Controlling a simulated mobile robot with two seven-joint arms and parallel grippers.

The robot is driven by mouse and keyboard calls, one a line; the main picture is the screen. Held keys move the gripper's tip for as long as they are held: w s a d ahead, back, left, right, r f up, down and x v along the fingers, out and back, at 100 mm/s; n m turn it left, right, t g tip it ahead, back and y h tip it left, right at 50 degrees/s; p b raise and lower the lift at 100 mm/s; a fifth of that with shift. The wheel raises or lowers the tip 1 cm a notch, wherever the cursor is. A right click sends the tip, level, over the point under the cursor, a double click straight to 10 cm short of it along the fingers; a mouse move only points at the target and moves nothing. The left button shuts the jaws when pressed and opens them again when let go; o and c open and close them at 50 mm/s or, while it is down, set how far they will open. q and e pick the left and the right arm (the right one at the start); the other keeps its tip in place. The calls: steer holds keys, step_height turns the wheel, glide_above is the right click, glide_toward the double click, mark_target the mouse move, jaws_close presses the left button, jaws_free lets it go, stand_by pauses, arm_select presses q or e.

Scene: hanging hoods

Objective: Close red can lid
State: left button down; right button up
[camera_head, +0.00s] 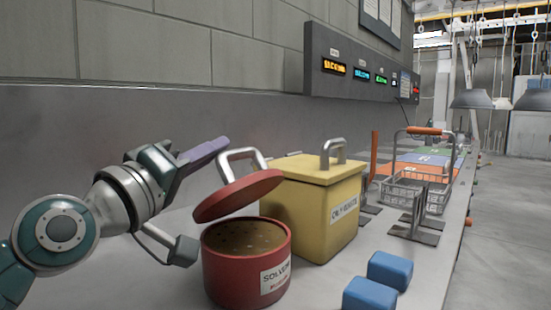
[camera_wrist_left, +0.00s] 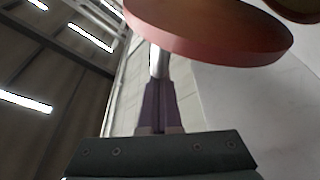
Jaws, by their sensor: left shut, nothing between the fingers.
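The red can (camera_head: 246,265) stands on the grey counter, labelled "SOLVENT". Its red lid (camera_head: 238,196) is tilted up above the can's mouth, so the inside shows. A metal handle (camera_head: 243,155) sits on the lid. My left gripper (camera_head: 222,146) is shut and empty, its purple fingers pointing right, next to the handle at the upper left of the lid. In the left wrist view the shut fingers (camera_wrist_left: 159,88) lie below the lid's rim (camera_wrist_left: 205,47) in the picture. Whether they touch the lid or handle cannot be told. My right gripper is not in view.
A yellow lidded box (camera_head: 318,215) stands close behind and right of the can. Two blue blocks (camera_head: 389,270) lie at front right. A wire basket (camera_head: 415,190) and metal stands are farther along the counter. The wall (camera_head: 100,120) runs behind.

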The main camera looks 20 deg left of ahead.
mark_target(224, 192)
arm_select(q)
steer(key=d+f+m+h+b, duration=0.1)
steer(key=m, duration=0.1)
steer(key=s+d+f+m+h+b, duration=0.1)
steer(key=d+m, duration=0.1)
steer(key=d+f+m+b, duration=0.1)
steer(key=f+m+b, duration=0.1)
steer(key=shift+s+d+m+h, duration=0.2)
steer(key=shift+s+m+h, duration=0.2)
steer(key=shift+s+d+f+m+h+b, duration=0.15)
steer(key=shift+d+f+m+h+b, duration=0.3)
steer(key=shift+m, duration=0.45)
steer(key=shift+s+d+f+m+h+b, duration=0.2)
steer(key=shift+f+m+b, duration=0.25)
steer(key=shift+m, duration=0.45)
steer(key=shift+d+f, duration=0.1)
steer(key=shift+f, duration=0.05)
